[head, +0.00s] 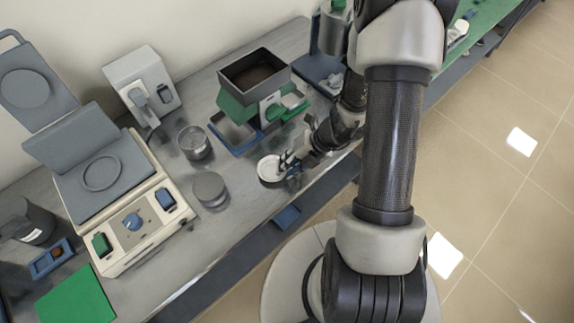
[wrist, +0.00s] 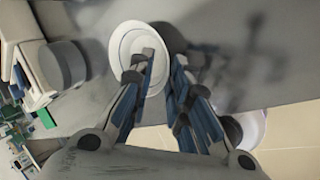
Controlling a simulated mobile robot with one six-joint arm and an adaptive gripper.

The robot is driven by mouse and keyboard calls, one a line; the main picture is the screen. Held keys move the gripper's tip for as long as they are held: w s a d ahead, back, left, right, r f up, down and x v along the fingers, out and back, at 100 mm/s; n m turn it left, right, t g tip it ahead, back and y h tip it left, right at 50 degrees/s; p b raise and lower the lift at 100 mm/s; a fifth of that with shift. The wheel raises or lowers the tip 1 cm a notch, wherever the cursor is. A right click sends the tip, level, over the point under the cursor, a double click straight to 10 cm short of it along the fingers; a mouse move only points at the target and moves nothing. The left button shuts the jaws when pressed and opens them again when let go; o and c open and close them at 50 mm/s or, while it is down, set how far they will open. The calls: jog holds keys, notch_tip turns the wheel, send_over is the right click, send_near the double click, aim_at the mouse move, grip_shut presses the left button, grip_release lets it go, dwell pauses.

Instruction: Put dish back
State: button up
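A white round dish (head: 268,169) lies on the grey bench near its front edge. It also shows in the wrist view (wrist: 125,47), seen from above. My gripper (head: 287,162) is low at the dish's right side. In the wrist view my gripper (wrist: 162,68) has its two fingers apart, with a gap between them. The left finger overlaps the dish's inside and the right finger lies just past its right rim, so the rim runs between them. I cannot tell whether either finger touches the dish.
A grey round lidded container (head: 210,188) and a glass vessel (head: 194,142) stand left of the dish. A dark open-topped box (head: 254,76) stands behind it. A hotplate-like device (head: 134,222) fills the left bench. The bench's front edge (head: 255,206) is close.

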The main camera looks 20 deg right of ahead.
jog(key=p+v, duration=0.6)
jog(key=v, duration=0.6)
jog(key=s+a+r+n+h, duration=0.1)
jog(key=a+r+n, duration=0.3)
jog(key=r+n, duration=0.6)
jog(key=s+a+r+n+h, duration=0.1)
jog(key=a+r+n, duration=0.4)
jog(key=r+n, duration=0.45)
jog(key=s+r+n+h, duration=0.2)
jog(key=s+r+n, duration=0.2)
jog(key=n, duration=0.7)
jog(key=s+r+n+t+h, duration=0.1)
jog(key=s+r+n, duration=0.4)
jog(key=n, duration=0.6)
jog(key=shift+s+a+t+h, duration=0.3)
jog(key=shift+a+h, duration=0.1)
jog(key=shift+f, duration=0.15)
jog(key=shift+f, duration=0.15)
